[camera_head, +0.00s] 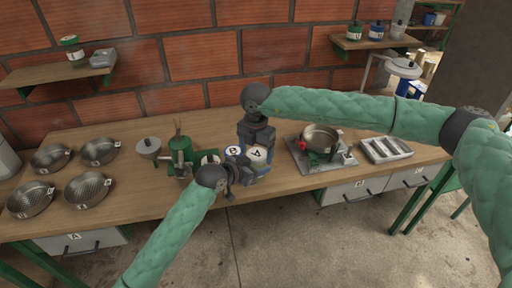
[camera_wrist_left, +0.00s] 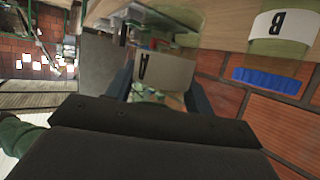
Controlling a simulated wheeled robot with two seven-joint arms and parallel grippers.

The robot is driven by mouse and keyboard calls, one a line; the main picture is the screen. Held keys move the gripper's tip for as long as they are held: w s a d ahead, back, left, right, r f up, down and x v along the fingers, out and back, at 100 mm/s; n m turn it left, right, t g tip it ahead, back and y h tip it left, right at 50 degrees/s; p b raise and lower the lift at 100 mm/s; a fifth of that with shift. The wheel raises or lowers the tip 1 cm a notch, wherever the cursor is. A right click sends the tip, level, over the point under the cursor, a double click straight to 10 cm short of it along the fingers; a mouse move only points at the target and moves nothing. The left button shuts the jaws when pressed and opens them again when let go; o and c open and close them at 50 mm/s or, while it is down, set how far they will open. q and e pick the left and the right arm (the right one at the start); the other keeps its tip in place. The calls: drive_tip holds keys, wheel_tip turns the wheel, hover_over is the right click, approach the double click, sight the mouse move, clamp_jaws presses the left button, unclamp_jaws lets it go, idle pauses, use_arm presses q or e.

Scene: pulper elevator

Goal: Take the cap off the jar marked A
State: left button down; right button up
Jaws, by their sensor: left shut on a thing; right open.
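The jar marked A shows its pale round cap (camera_head: 257,156) near the table's front edge; its body (camera_wrist_left: 165,72) with the A label is upside down in the left wrist view. My left gripper (camera_head: 243,173) is shut around this jar's body, with a finger on each side. My right gripper (camera_head: 257,143) points down just above the cap and is open. I cannot tell whether its fingers touch the cap. The cap appears to be on the jar; its lower edge is hidden.
A burner with a pot (camera_head: 321,138) and a grey tray (camera_head: 386,149) are right.

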drive_tip(key=c, duration=1)
drive_tip(key=n, duration=0.6)
drive_tip(key=shift+n, duration=0.4)
drive_tip(key=shift+r, duration=0.1)
drive_tip(key=o, duration=1.1)
drive_tip(key=shift+s, duration=0.1)
